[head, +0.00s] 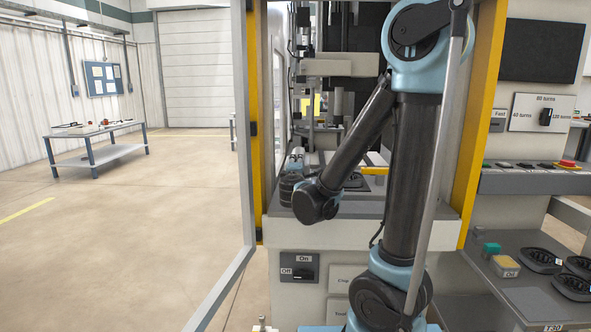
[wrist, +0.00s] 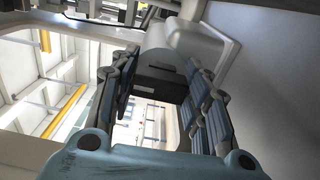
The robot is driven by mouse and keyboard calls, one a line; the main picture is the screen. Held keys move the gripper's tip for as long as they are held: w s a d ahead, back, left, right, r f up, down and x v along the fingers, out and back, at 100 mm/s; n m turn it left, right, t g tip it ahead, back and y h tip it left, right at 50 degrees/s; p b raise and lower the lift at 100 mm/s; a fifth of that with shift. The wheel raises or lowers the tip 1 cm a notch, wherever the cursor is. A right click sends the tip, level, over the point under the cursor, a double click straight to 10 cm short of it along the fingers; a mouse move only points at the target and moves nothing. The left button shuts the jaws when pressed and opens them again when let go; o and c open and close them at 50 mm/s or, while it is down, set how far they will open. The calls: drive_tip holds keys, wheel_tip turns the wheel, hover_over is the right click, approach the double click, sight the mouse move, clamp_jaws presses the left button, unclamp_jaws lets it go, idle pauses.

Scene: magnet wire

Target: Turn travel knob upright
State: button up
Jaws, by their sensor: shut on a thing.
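In the wrist view, my gripper (wrist: 158,84) has one finger on each side of a dark, block-shaped knob (wrist: 160,78) and is shut on it. I take this to be the travel knob, but no label is readable there. The knob stands out from a light grey rounded housing (wrist: 190,45). In the head view, my arm reaches into the machine's opening, and the gripper and the held knob cannot be made out there. Which way counts as upright for this knob cannot be told from these frames.
An On/Off knob (head: 304,271) is on the machine's front below the opening. A turns selector (head: 542,118) is on the right panel, above a red button (head: 567,163). The open door frame (head: 247,130) stands left of my arm. The floor at left is clear up to a workbench (head: 100,132).

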drive_tip(key=shift+s+d+f, duration=0.1)
drive_tip(key=shift+d+f, duration=0.05)
drive_tip(key=shift+d, duration=0.1)
idle(0.3)
drive_tip(key=o, duration=1)
drive_tip(key=shift+c, duration=0.2)
drive_tip(key=shift+o, duration=0.5)
drive_tip(key=shift+a, duration=0.1)
drive_tip(key=shift+s+a, duration=0.15)
drive_tip(key=shift+s, duration=2.8)
drive_tip(key=shift+s+a, duration=0.1)
drive_tip(key=shift+s, duration=2.8)
